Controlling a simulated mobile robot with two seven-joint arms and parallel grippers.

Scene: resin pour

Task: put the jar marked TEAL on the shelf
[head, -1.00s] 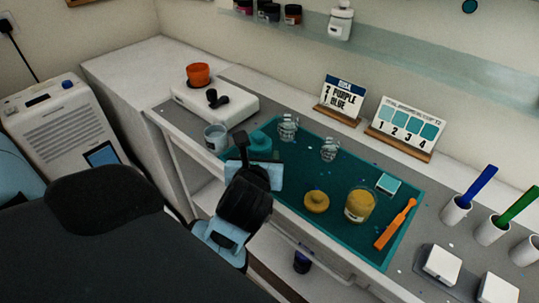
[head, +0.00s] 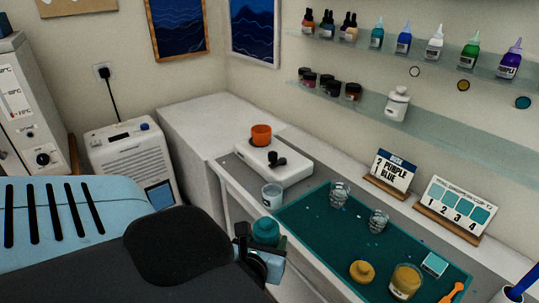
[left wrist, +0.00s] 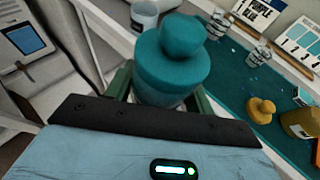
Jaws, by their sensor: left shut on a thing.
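A jar with a teal knobbed lid (head: 265,231) is held in my left gripper (head: 262,250), in front of the bench's front edge. In the left wrist view the teal lid (left wrist: 172,65) rises between the fingers (left wrist: 160,88), and the jar is upright or nearly so. No marking on it can be read. The lower wall shelf (head: 440,123) is a pale glass strip at the upper right, well away from the jar. It bears several small dark jars (head: 330,85) and a white jar (head: 397,104). My right gripper is not in view.
Coloured discs mark the wall above the shelf, with a teal disc (head: 523,102) at far right, over bare shelf. An upper shelf (head: 400,55) bears bottles. The teal mat (head: 320,235) holds glass cups, a mustard lid (head: 362,272) and a mustard jar (head: 405,281). Signs stand behind.

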